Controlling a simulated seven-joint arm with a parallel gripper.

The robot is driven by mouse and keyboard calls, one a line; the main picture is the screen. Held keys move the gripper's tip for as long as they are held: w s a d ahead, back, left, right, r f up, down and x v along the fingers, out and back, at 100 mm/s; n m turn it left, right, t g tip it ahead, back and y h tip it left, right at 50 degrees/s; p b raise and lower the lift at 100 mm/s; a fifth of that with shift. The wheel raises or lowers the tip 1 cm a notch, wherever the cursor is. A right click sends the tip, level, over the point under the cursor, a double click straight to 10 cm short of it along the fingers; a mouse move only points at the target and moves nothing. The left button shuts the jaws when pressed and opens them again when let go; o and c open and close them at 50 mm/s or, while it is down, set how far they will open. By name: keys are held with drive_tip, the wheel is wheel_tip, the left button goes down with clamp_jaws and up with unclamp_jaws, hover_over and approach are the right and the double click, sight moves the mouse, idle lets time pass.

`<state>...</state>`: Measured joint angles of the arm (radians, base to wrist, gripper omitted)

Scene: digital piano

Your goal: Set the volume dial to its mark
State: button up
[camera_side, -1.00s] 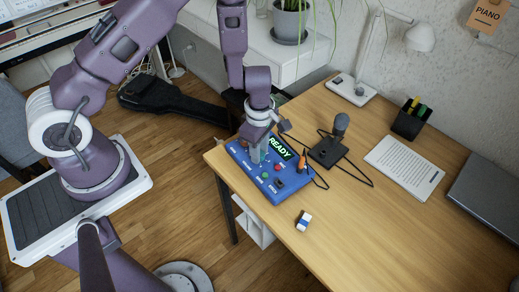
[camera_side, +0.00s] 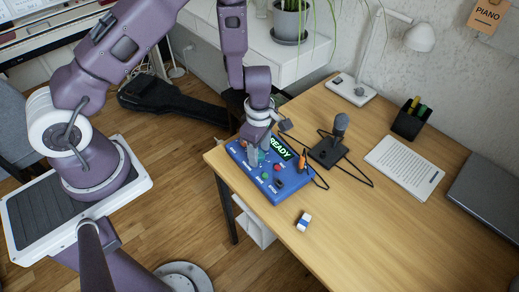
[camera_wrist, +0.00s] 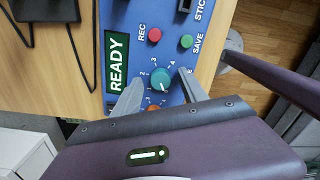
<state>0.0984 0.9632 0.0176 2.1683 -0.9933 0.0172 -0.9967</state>
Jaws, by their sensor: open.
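A blue control box (camera_side: 250,177) lies on the desk's near left corner, with a lit READY display (camera_side: 281,147) that also shows in the wrist view (camera_wrist: 117,62). My gripper (camera_wrist: 160,77) is open, with one finger on either side of the teal dial. Contact is unclear. In the side view my gripper (camera_side: 257,154) comes down over the box and hides much of the dial.
An orange knob (camera_wrist: 153,107) sits close to the teal dial. A red button (camera_wrist: 154,35), a green button (camera_wrist: 187,41) and a black stick (camera_side: 278,183) are on the box. A microphone on a black base (camera_side: 326,153), cables and an eraser (camera_side: 303,221) lie nearby.

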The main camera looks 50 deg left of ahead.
wheel_tip(320, 180, up, 7)
drive_tip(key=shift+r, duration=0.1)
idle(0.3)
drive_tip(key=shift+d+r, duration=0.1)
drive_tip(key=shift+r, duration=0.1)
drive_tip(key=d+r+m+t+h, duration=0.1)
drive_tip(key=d+r+m+h, duration=0.2)
drive_tip(key=r, duration=0.7)
wheel_tip(320, 180, up, 11)
drive_tip(key=m+t, duration=0.2)
drive_tip(key=m, duration=0.6)
hover_over(260, 154)
drive_tip(key=s+d, duration=0.4)
drive_tip(key=s, duration=0.3)
drive_tip(key=s+a+r+m+t+y, duration=0.1)
drive_tip(key=s+a+r+m, duration=0.1)
drive_tip(key=s+m, duration=0.3)
drive_tip(key=s+a+r+m+t+y, duration=0.1)
drive_tip(key=s+a+r+m+y, duration=0.1)
drive_tip(key=s, duration=0.7)
wheel_tip(260, 154, up, 2)
drive_tip(key=a+m, duration=0.1)
drive_tip(key=m, duration=0.2)
drive_tip(key=shift+m+t, duration=0.3)
drive_tip(key=shift+m, duration=0.1)
